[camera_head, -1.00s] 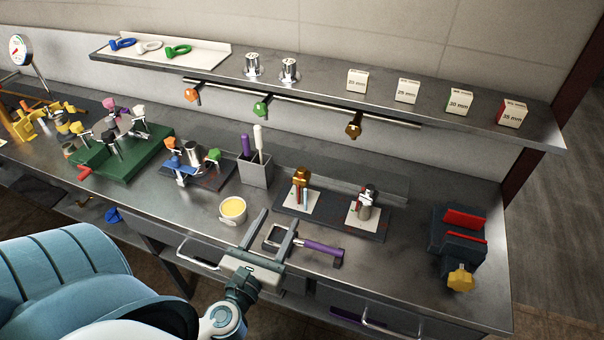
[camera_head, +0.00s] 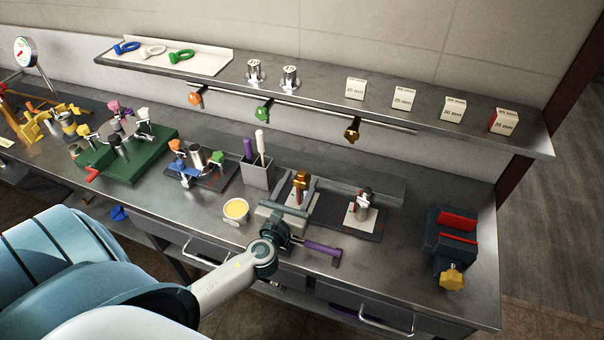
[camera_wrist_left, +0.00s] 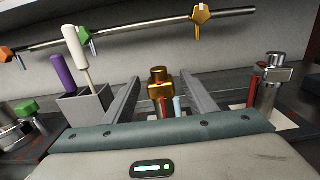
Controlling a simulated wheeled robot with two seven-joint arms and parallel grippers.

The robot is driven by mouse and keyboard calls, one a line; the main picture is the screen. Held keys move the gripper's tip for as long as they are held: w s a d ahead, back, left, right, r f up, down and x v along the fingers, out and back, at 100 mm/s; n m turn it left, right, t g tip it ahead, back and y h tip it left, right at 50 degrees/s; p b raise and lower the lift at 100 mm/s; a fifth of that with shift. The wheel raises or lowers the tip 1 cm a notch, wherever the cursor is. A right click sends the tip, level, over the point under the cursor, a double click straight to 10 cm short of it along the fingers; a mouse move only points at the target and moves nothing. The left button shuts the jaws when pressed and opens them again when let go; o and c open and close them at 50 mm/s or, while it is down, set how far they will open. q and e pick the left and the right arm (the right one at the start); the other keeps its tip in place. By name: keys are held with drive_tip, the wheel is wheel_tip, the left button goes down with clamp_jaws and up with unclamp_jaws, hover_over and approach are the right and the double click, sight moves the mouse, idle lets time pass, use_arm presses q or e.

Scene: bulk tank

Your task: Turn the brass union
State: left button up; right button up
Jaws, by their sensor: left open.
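The brass union (camera_head: 301,179) stands upright on a white pad on a dark plate, with a red and a pale strip below it. My left gripper (camera_head: 301,187) is open, its two fingers pointing away over the bench toward the union. In the left wrist view the brass union (camera_wrist_left: 158,82) shows between the two open fingers (camera_wrist_left: 160,92), and I see no contact. The union's lower part is partly hidden behind the gripper body. My right gripper is in neither view.
A steel fitting (camera_head: 363,203) stands right of the union on the same plate. A grey holder (camera_head: 257,171) with purple and white handles and a yellow-filled cup (camera_head: 236,210) are to the left. A purple-handled tool (camera_head: 323,252) lies in front. A dark vise (camera_head: 451,243) stands far right.

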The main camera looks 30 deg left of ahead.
use_arm(q)
drive_tip(key=shift+x, duration=1.1)
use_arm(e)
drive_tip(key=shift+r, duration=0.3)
use_arm(q)
drive_tip(key=c, duration=1.1)
